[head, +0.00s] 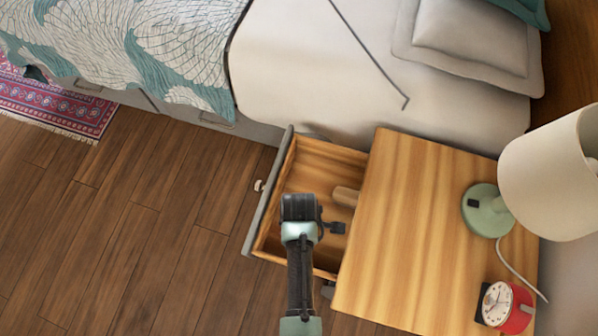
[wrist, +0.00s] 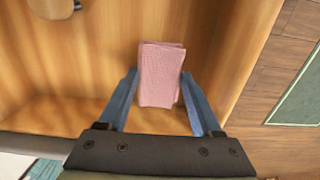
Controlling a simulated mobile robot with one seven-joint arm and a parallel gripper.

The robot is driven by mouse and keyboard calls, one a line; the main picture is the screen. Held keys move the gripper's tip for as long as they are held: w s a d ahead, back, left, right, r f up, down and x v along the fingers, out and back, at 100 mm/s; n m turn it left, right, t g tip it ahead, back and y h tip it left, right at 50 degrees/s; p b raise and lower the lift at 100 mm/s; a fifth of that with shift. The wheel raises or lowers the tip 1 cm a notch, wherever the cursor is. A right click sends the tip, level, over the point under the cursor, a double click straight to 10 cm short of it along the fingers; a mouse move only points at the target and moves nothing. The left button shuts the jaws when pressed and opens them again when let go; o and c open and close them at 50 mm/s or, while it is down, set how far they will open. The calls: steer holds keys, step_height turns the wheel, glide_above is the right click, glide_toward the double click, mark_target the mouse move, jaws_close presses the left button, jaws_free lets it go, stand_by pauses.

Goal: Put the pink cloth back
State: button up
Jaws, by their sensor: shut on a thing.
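The pink cloth (wrist: 160,80) is a small folded piece, seen in the wrist view between the two fingers of my gripper (wrist: 158,90). My gripper is shut on it. The cloth is over the wooden inside of the open drawer (head: 325,160); I cannot tell whether it touches the drawer floor. In the head view my arm reaches over the drawer, and its wrist hides the cloth and the fingertips.
The drawer is pulled out from the wooden nightstand (head: 420,220), which bears a lamp (head: 548,178) and a red alarm clock (head: 503,306). A light wooden object (head: 345,196) lies in the drawer near the nightstand. The bed (head: 300,75) stands behind.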

steer(key=shift+f+b, duration=0.5)
steer(key=shift+f, duration=1.2)
steer(key=shift+f, duration=0.1)
steer(key=o, duration=1.4)
steer(key=shift+o, duration=0.2)
